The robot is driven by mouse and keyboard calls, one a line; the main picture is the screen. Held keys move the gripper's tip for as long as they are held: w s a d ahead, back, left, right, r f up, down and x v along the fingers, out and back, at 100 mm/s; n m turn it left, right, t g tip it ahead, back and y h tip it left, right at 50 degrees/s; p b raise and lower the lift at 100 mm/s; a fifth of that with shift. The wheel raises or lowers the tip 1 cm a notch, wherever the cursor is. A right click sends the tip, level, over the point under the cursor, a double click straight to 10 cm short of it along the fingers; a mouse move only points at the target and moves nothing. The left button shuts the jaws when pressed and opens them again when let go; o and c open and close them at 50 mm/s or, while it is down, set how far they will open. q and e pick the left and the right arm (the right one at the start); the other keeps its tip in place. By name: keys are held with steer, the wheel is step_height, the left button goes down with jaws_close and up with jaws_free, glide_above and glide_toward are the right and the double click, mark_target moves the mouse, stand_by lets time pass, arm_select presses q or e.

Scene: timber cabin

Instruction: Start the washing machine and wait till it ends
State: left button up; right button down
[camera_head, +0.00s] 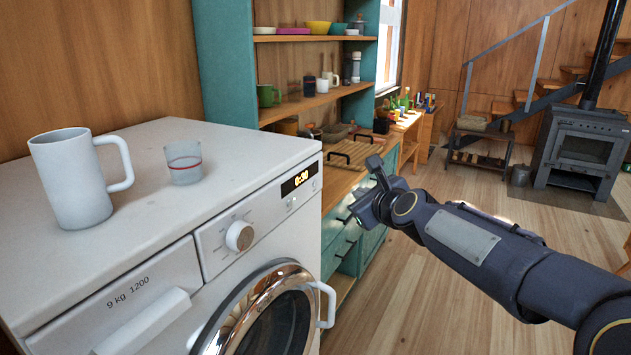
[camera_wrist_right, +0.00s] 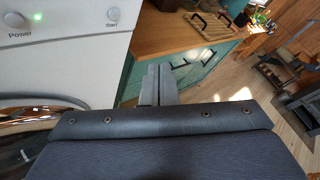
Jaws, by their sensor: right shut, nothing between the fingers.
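The white washing machine (camera_head: 150,250) stands at the left in the head view. Its display (camera_head: 297,181) reads 0:30 in lit digits, and the dial (camera_head: 239,236) is on the front panel. The chrome-ringed round door (camera_head: 272,310) looks shut, with a white handle (camera_head: 325,304). My left gripper is not visible.
A white mug (camera_head: 70,180) and a small glass (camera_head: 184,164) stand on top of the machine. A teal counter (camera_head: 340,255) with a wire-handled tray adjoins it on the right. Open wooden floor (camera_head: 440,290) lies beyond, with a stove (camera_head: 580,155) at the back right.

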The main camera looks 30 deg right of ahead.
mark_target(315, 183)
steer(key=w+a+p, duration=0.3)
steer(key=w+p, duration=0.2)
steer(key=w, duration=0.1)
steer(key=shift+w+a+p, duration=0.3)
steer(key=shift+w, duration=0.05)
stand_by(1.8)
steer(key=shift+w+a, duration=0.2)
steer(key=shift+w, duration=0.2)
